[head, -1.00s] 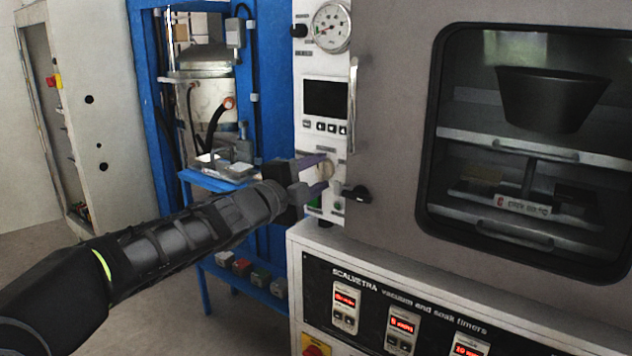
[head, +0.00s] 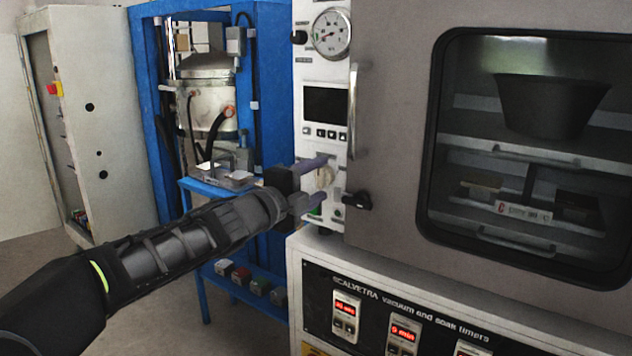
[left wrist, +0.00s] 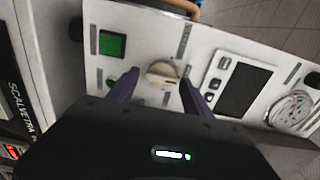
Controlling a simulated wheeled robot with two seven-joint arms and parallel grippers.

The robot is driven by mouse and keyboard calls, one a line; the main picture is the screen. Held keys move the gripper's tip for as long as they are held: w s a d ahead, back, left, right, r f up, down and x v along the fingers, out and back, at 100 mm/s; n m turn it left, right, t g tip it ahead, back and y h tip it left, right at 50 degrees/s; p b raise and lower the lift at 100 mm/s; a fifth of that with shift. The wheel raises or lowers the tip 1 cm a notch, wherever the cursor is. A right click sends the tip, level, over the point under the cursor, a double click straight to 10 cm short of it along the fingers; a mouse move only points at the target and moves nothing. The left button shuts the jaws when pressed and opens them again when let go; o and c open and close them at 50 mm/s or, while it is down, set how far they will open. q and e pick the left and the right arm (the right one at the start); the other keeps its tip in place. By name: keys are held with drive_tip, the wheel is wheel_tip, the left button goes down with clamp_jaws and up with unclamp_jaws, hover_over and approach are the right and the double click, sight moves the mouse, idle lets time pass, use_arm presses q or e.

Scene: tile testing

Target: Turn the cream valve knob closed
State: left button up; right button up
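The cream valve knob (head: 324,177) sits on the white control panel, below the small dark screen. It also shows in the left wrist view (left wrist: 161,73), with its raised grip bar across its face. My left gripper (head: 326,180) is in front of the panel with its two purple-grey fingers spread. In the left wrist view, the left gripper (left wrist: 158,88) has one finger on each side of the knob, and gaps show between fingers and knob. Whether the fingertips touch the panel is not clear. My right gripper is out of view.
A green button (left wrist: 112,44) is beside the knob on the panel. A black latch (head: 357,200) and a vertical door handle (head: 352,110) stick out nearby. A pressure gauge (head: 331,33) is above. A timer box (head: 400,300) juts out below. A blue frame (head: 275,110) stands at left.

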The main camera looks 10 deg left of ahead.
use_arm(q)
drive_tip(key=shift+o, duration=0.5)
drive_tip(key=p+v, duration=0.1)
drive_tip(key=v, duration=0.7)
drive_tip(key=shift+n, duration=0.3)
